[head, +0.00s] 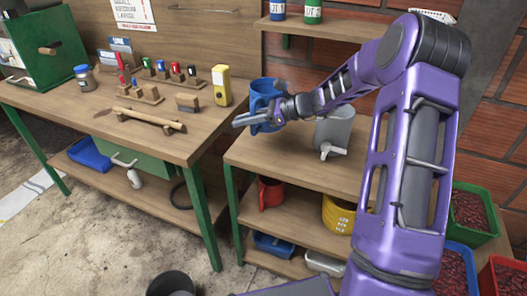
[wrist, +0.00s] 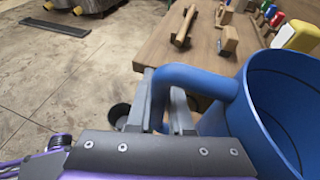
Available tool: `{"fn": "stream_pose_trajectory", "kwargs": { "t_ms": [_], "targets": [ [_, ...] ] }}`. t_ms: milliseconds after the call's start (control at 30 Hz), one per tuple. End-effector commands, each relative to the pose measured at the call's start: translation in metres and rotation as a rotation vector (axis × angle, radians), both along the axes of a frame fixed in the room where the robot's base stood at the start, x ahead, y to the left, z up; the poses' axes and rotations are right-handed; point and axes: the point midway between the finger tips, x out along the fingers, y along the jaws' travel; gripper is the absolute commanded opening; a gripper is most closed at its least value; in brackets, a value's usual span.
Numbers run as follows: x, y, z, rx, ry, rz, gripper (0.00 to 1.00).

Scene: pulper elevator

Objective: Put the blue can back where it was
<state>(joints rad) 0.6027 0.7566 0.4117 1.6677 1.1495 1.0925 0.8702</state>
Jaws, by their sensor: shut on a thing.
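The blue can (head: 262,92) is at the left end of the wooden shelf unit's top (head: 240,150), close to the workbench's right edge. My gripper (head: 256,119) is shut on its handle. In the wrist view my gripper (wrist: 168,105) has a finger on either side of the curved blue handle, and the blue can (wrist: 275,120) fills the right side, upright or nearly so, its open rim showing. My gripper hides part of the can in the head view. I cannot tell whether its base touches the shelf top.
A red can (head: 270,192) and a yellow can (head: 339,213) are on the shelf below. The workbench (head: 80,112) holds tools and a yellow device (head: 221,84). Bottles stand on the upper shelf (head: 340,30).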

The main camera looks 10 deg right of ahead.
Motion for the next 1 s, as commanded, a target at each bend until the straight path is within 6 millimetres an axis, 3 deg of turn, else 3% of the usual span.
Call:
{"fn": "stream_pose_trajectory", "kwargs": {
  "t_ms": [233, 500, 800, 1000],
  "targets": [
    [0.010, 0.010, -0.002, -0.013, 0.010, 0.040, 0.00],
    [0.010, 0.009, -0.049, -0.012, 0.011, 0.038, 0.00],
    [0.010, 0.009, -0.085, -0.011, 0.012, 0.038, 0.00],
    [0.010, 0.009, -0.093, -0.014, 0.008, 0.038, 0.00]
  ]
}}
